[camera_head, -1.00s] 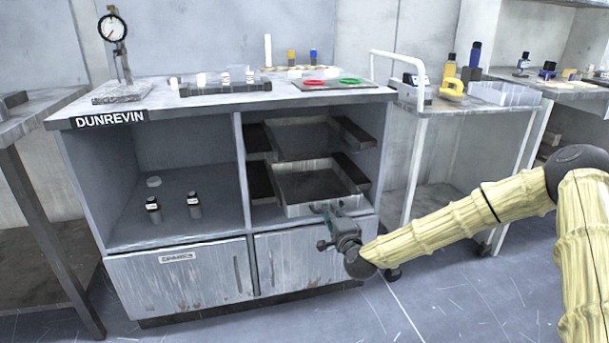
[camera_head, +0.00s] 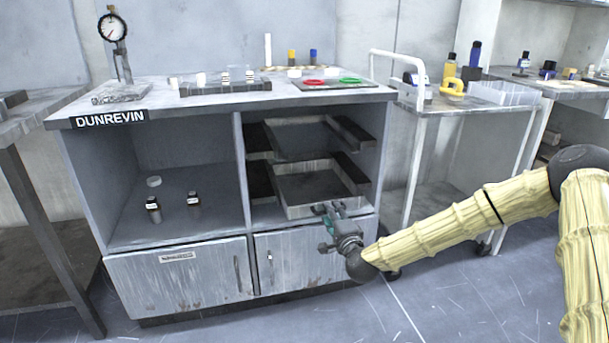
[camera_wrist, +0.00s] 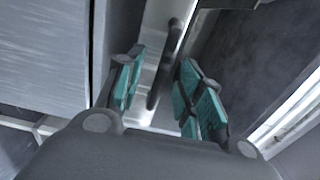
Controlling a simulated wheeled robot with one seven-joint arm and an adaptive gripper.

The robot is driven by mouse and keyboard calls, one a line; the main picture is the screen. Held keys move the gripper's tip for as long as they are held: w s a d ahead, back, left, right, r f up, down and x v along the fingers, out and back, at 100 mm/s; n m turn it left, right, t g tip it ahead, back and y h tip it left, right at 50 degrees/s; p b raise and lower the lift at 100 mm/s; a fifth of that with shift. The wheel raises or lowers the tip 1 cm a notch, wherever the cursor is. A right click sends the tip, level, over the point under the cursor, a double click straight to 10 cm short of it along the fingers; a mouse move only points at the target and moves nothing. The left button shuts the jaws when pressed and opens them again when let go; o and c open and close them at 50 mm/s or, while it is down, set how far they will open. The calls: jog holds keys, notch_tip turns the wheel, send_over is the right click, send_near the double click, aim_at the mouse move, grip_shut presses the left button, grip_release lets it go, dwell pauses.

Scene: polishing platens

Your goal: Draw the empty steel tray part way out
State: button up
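The lower steel tray (camera_head: 303,211) sits in the right bay of the cabinet, its bright front wall near the bay's front edge. Its dark floor looks empty. My gripper (camera_head: 329,209) is at the right part of that front wall. In the wrist view my gripper (camera_wrist: 163,60) has its teal-padded fingers apart, with a dark bar handle (camera_wrist: 166,68) between them. A gap shows beside the bar, so the fingers do not look closed on it. The tray's front wall (camera_wrist: 150,40) runs behind the bar. The fingertip contact is too small to tell in the head view.
A second tray (camera_head: 300,140) sits on runners above. Two small dark bottles (camera_head: 153,210) and a pale disc stand in the left bay. Cabinet doors (camera_head: 180,277) are shut below. A white cart (camera_head: 408,130) stands to the right. The floor in front is clear.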

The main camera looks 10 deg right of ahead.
jog(key=shift+s, duration=0.1)
jog(key=s, duration=1.1)
jog(key=s+a+f+n+g+y, duration=0.2)
jog(key=s+a+f+n+g, duration=0.35)
jog(key=s+f, duration=0.5)
jog(key=s+a+f+n+g+y, duration=0.1)
jog(key=s+a+f+n+g, duration=0.45)
jog(key=f, duration=0.75)
jog(key=s+d+f+n+g+h, duration=0.15)
jog(key=s+f, duration=0.25)
jog(key=s, duration=0.5)
jog(key=s+d+f+n+g+h, duration=0.1)
jog(key=s+d+f+n+g, duration=0.2)
jog(key=s, duration=0.6)
jog(key=s+d+f+n+g+h, duration=0.1)
jog(key=s+d+f+n+g, duration=0.2)
jog(key=s, duration=0.7)
notch_tip(320, 180, up, 34)
jog(key=a+m+p, duration=0.1)
jog(key=p, duration=3.3)
jog(key=shift+w+f, duration=0.15)
jog(key=shift+w, duration=0.15)
